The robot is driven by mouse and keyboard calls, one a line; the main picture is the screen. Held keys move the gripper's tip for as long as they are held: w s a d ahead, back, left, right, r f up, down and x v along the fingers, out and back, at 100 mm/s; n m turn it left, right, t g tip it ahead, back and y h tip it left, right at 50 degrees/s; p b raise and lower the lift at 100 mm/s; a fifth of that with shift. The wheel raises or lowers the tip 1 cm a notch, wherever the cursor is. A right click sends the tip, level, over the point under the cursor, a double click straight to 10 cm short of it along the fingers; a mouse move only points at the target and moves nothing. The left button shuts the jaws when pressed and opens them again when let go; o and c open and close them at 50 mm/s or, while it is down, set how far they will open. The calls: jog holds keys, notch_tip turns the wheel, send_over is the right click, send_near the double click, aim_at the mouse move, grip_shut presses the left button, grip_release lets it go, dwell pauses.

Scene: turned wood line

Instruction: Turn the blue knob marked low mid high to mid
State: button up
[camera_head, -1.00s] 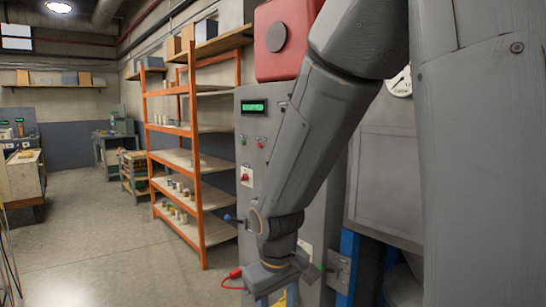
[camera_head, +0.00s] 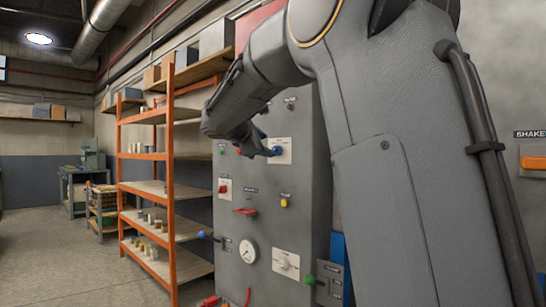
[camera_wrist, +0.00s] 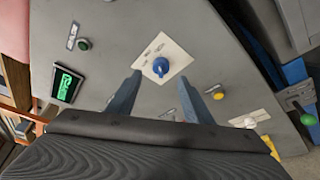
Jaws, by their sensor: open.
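The blue knob (camera_wrist: 161,67) sits on a white plate (camera_wrist: 176,55) on the grey panel, in the upper middle of the wrist view. The plate has small dark markings that I cannot read, and I cannot tell which mark the knob points to. My gripper (camera_wrist: 159,86) is open and empty, its two fingers apart on either side below the knob in that view. The knob also shows in the head view (camera_head: 277,151), on its white plate (camera_head: 286,144). My gripper comes to it from the left there, its fingers partly hidden.
The panel (camera_head: 300,215) also bears a red switch (camera_head: 224,188), a yellow button (camera_head: 285,203), a white knob (camera_head: 286,263), a gauge (camera_head: 248,251) and a green-tipped lever (camera_head: 310,280). A lit green display (camera_wrist: 66,85) is left in the wrist view. Orange shelving (camera_head: 172,200) stands left.

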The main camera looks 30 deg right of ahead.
aim_at(274, 149)
jog(key=x, duration=0.7)
jog(key=shift+f+p, duration=0.1)
jog(key=shift+p, duration=0.25)
jog(key=c, duration=1.1)
